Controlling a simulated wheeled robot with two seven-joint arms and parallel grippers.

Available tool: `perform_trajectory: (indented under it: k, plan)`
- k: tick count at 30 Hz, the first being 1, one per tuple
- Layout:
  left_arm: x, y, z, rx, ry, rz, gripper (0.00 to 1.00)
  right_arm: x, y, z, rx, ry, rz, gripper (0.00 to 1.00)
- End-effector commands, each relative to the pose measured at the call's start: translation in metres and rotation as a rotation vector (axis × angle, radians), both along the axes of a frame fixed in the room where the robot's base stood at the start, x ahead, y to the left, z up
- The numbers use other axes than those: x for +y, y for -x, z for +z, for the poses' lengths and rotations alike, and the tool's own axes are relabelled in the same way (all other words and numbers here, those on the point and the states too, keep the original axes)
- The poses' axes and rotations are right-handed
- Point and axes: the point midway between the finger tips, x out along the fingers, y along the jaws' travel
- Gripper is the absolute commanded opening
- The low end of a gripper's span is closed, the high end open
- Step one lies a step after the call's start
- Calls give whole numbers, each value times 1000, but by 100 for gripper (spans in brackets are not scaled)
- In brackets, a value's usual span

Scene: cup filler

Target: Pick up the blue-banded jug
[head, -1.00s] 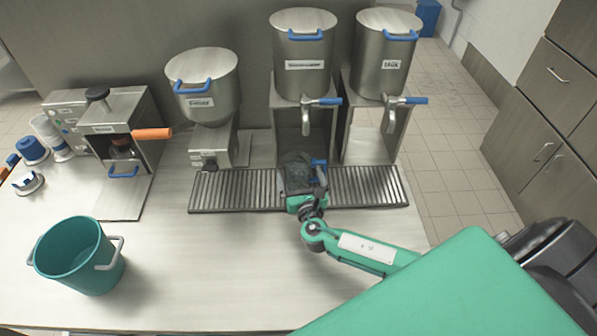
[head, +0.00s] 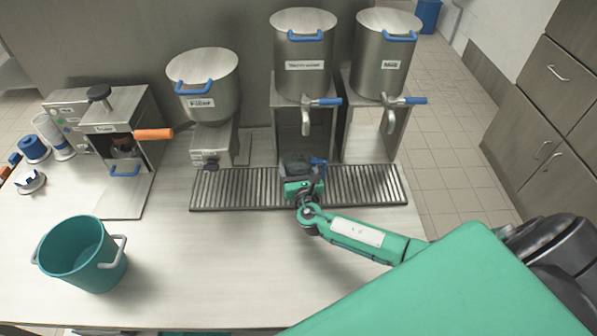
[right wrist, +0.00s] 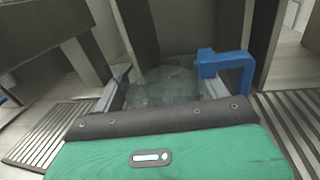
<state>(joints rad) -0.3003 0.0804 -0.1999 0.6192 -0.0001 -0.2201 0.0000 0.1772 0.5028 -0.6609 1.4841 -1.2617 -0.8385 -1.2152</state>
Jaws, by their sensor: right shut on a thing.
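The jug (right wrist: 170,85) shows in the right wrist view as a clear vessel with a blue handle (right wrist: 232,62) on its right side. It stands between the fingers of my right gripper (right wrist: 160,95), which is shut on it. In the head view my right gripper (head: 304,170) is over the slatted drip grate (head: 230,190), in front of the middle dispenser, and hides most of the jug. A bit of the blue handle (head: 319,161) shows there. I cannot make out the band. My left gripper is not in view.
Two steel tanks with blue-levered taps (head: 318,102) (head: 400,101) stand behind the grate. A third steel hopper (head: 205,90) is to their left. A machine with an orange handle (head: 152,134) stands further left. A teal bucket (head: 80,255) is at front left; the front middle table is clear.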

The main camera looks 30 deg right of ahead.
Motion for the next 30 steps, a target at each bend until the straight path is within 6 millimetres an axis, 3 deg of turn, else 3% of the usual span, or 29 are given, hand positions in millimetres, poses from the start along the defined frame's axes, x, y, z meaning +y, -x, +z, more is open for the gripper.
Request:
perform_trajectory:
  k: [14,25,30]
  plan:
    - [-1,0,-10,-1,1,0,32,2,4,8,-4,-1,1,32]
    - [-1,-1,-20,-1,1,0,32,2,3,75,-8,-2,1,32]
    - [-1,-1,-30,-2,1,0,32,18,37,68,-1,-1,3,32]
